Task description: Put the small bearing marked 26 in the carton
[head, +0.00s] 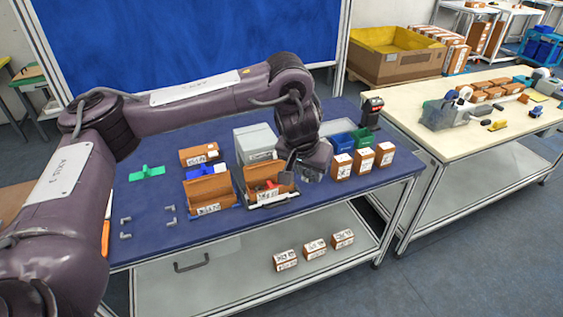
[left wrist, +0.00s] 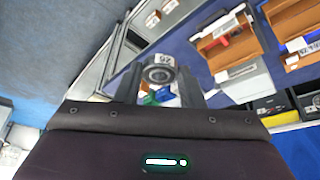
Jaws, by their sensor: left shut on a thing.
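My left gripper (head: 312,173) is over the right part of the blue table in the head view. The bearing cannot be made out in the head view. My right gripper is not in view.
A grey case (head: 256,141) stands behind the cartons. Green and blue bins (head: 342,143) and several small labelled boxes (head: 363,161) stand right of the gripper. A green part (head: 147,173) and small grey fittings lie at the left. A large yellow-lined box (head: 395,66) stands behind.

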